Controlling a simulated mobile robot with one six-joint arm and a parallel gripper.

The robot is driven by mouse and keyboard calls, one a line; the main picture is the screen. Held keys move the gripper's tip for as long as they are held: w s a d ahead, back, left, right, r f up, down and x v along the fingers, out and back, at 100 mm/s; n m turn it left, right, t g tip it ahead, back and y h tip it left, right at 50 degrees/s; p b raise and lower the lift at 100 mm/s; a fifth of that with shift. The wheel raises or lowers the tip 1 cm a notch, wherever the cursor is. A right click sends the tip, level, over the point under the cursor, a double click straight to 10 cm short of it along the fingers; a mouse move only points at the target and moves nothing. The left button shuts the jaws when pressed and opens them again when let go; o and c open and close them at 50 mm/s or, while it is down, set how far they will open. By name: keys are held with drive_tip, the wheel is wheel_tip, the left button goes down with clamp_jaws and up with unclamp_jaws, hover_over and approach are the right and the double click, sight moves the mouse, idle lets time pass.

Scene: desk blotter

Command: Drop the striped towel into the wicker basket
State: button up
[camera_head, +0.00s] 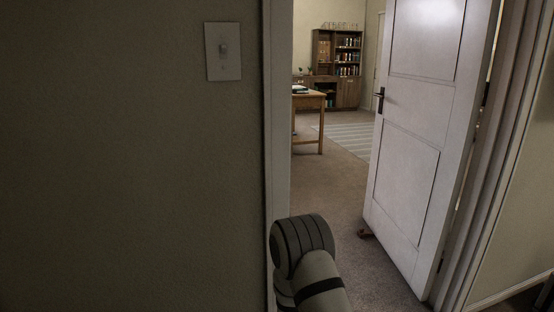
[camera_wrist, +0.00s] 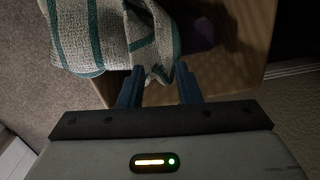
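The striped towel (camera_wrist: 107,35), off-white with green stripes, fills the upper left of the wrist view in loose folds. My gripper (camera_wrist: 160,77) has its two blue fingers a little apart, with a bunched bit of the towel between their tips. The gripper appears shut on that bunch; the rest of the towel spreads beyond the fingers to the left. I cannot make out a wicker basket in either view. In the head view, my gripper and the towel do not show.
A tan-brown surface (camera_wrist: 235,70) lies beyond the fingers, with a dark purple thing (camera_wrist: 198,30) in shadow. The head view shows a wall with a light switch (camera_head: 223,51), an open white door (camera_head: 410,130), a wooden table (camera_head: 309,102) and a bookcase (camera_head: 337,60). Carpet is clear through the doorway.

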drive_tip(key=o, duration=0.6)
drive_tip(key=shift+o, duration=0.2)
drive_tip(key=o, duration=0.6)
wheel_tip(320, 180, up, 6)
drive_tip(key=p, duration=0.5)
drive_tip(key=shift+f+p, duration=0.2)
drive_tip(key=shift+p, duration=0.1)
wheel_tip(320, 180, up, 8)
drive_tip(key=p, duration=0.7)
drive_tip(key=shift+f+p, duration=0.15)
drive_tip(key=shift+p, duration=0.25)
